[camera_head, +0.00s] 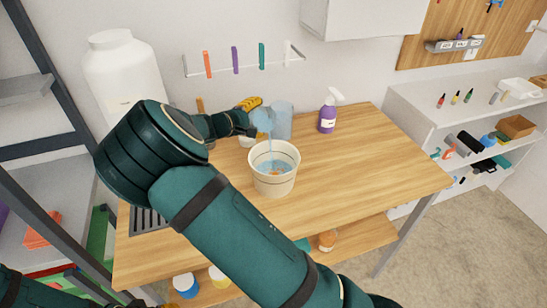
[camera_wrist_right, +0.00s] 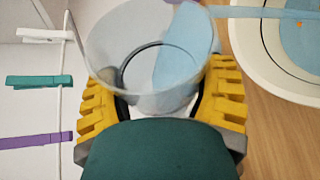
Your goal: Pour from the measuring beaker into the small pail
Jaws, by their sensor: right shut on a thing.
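The clear measuring beaker (camera_head: 263,118) is tilted above the small pail, and light blue liquid runs from it in a stream. My right gripper (camera_head: 252,108) is shut on the beaker. In the right wrist view, the yellow fingers of the gripper (camera_wrist_right: 160,85) stand on both sides of the beaker (camera_wrist_right: 113,40), with blue liquid along one side. The small pail (camera_head: 261,184) is cream with dark bands and stands upright on the wooden table. It holds blue liquid and a small orange thing. The pail's rim (camera_wrist_right: 245,60) also shows in the right wrist view.
A bluish clear container (camera_head: 284,120) stands behind the beaker, and a purple spray bottle (camera_head: 327,118) stands to its right. A large white jug (camera_head: 124,75) is at the back left. The right part of the wooden table (camera_head: 385,170) is clear.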

